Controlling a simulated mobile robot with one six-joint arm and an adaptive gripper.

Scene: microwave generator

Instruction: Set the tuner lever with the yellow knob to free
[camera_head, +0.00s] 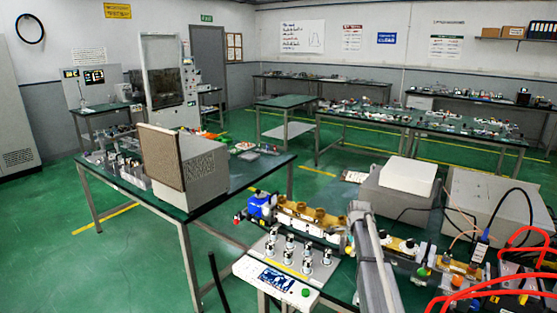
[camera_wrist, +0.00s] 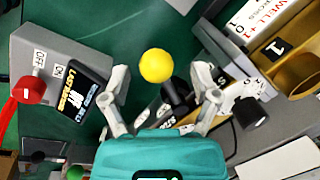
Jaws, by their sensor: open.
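In the wrist view, the yellow knob (camera_wrist: 157,66) is a round ball on a short black lever (camera_wrist: 174,94). My gripper (camera_wrist: 161,80) has a teal body and two grey fingers, spread apart to the left and right of the lever. The knob shows between the fingertips, with clear gaps on both sides; its depth relative to them is hard to tell. The lever's base is partly hidden by the gripper, and nearby label letters are only partly visible, so the lever's setting cannot be read. In the head view the yellow knob cannot be made out.
In the wrist view, a grey box with a red knob (camera_wrist: 30,90) and OFF/ON marks lies left. A black knob (camera_wrist: 250,115) and brass waveguide (camera_wrist: 300,75) are right. In the head view, a blue device (camera_head: 261,206) and a white control box (camera_head: 276,282) stand nearby.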

